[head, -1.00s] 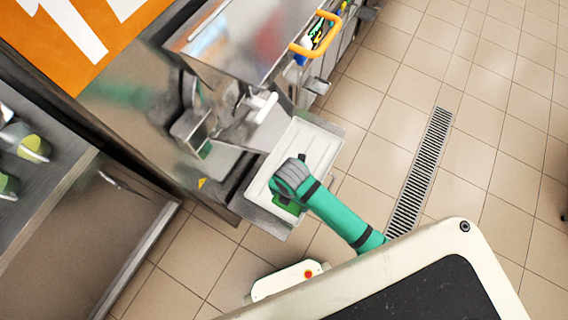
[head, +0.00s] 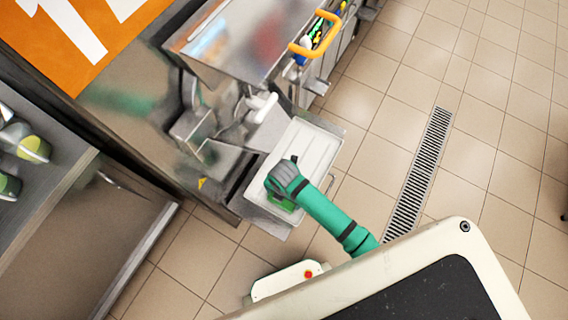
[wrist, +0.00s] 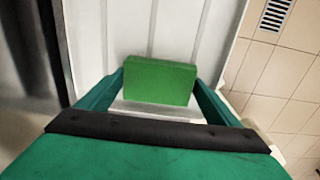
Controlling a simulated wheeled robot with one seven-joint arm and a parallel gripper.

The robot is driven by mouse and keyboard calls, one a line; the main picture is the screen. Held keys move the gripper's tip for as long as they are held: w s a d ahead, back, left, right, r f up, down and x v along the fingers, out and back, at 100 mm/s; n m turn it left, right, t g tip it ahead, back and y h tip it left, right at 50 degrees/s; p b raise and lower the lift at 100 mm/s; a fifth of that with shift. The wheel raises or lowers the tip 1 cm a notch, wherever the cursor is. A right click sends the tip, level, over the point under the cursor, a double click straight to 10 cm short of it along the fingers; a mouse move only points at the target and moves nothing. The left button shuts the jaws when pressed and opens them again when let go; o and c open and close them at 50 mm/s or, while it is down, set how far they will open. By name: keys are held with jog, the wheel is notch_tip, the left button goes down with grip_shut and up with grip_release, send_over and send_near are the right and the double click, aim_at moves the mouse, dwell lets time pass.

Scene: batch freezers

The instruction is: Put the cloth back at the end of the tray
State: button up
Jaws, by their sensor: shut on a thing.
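The cloth (wrist: 160,80) shows in the wrist view as a green block-like piece between the two fingers of my gripper (wrist: 158,92). My gripper is shut on it. The white tray (wrist: 150,25) with shallow ridges lies below it. In the head view my gripper (head: 277,190) is over the near end of the tray (head: 312,143), and part of the green cloth (head: 281,203) shows beneath it. I cannot tell whether the cloth touches the tray.
The steel machine (head: 235,45) with its spout stands behind the tray. A caddy with a yellow handle (head: 318,45) hangs at the back right. A steel counter (head: 90,235) is at left. Tiled floor with a drain grate (head: 420,170) is clear at right.

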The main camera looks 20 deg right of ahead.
jog(key=o, duration=1)
jog(key=shift+f, duration=0.1)
notch_tip(320, 180, up, 12)
jog(key=shift+r, duration=0.2)
jog(key=shift+d, duration=0.1)
jog(key=s+d+f+m+t, duration=0.1)
jog(key=s+d+m+t, duration=0.1)
jog(key=s+m+t, duration=0.75)
jog(key=s+a+r+m+t, duration=0.4)
jog(key=a+r+m+t, duration=0.2)
jog(key=a+r+m, duration=0.7)
notch_tip(320, 180, up, 3)
jog(key=m, duration=0.3)
jog(key=shift+f, duration=0.15)
